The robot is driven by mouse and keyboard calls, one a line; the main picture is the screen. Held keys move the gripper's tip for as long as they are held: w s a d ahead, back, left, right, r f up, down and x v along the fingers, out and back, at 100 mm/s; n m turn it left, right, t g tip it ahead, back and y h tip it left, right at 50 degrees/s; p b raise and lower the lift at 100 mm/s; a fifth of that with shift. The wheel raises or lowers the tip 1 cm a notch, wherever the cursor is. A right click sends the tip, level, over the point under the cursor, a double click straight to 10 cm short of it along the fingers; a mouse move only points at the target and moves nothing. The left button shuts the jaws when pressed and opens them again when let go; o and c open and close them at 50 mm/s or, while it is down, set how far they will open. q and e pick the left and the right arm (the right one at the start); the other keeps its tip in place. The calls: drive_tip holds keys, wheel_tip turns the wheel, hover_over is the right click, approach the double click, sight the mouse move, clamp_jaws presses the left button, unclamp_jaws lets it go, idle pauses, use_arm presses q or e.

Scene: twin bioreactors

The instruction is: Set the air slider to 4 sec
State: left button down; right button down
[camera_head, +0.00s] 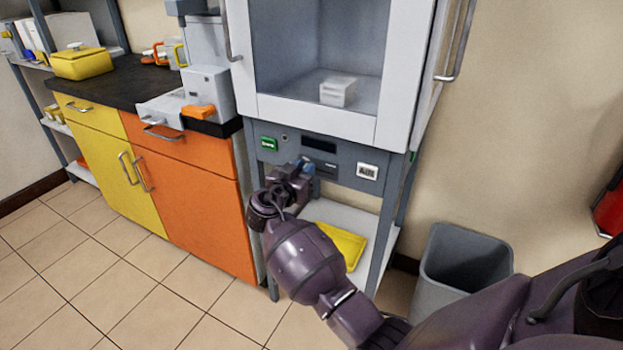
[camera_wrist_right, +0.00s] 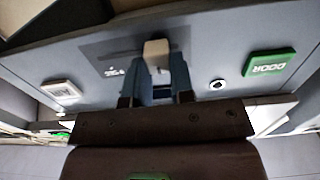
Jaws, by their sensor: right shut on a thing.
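The air slider knob (camera_wrist_right: 156,49) is a small pale block on the grey control panel (camera_head: 340,178) of the cabinet. My right gripper (camera_head: 304,168) is at the panel, below the dark display. In the right wrist view, the two bluish fingers of my right gripper (camera_wrist_right: 161,75) are shut on the knob, one on each side. The knob is hidden behind the gripper in the head view. The slider's scale marks are too small to read, so its setting cannot be told. My left gripper is not in view.
The panel also has a green DOOR button (camera_head: 269,144), a round lock (camera_wrist_right: 217,84) and a white AIR button (camera_head: 367,171). A white rack (camera_head: 338,92) stands inside the cabinet above. A yellow tray (camera_head: 345,243) lies on the shelf below. A grey bin (camera_head: 465,262) stands right.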

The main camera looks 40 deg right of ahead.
drive_tip(key=shift+w+a, duration=0.35)
drive_tip(key=shift+w, duration=0.35)
drive_tip(key=c, duration=1.4)
unclamp_jaws()
drive_tip(key=shift+r, duration=0.1)
drive_tip(key=o, duration=0.4)
drive_tip(key=shift+w, duration=0.1)
drive_tip(key=shift+o, duration=0.2)
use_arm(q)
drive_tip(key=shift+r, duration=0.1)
use_arm(e)
drive_tip(key=v, duration=1.1)
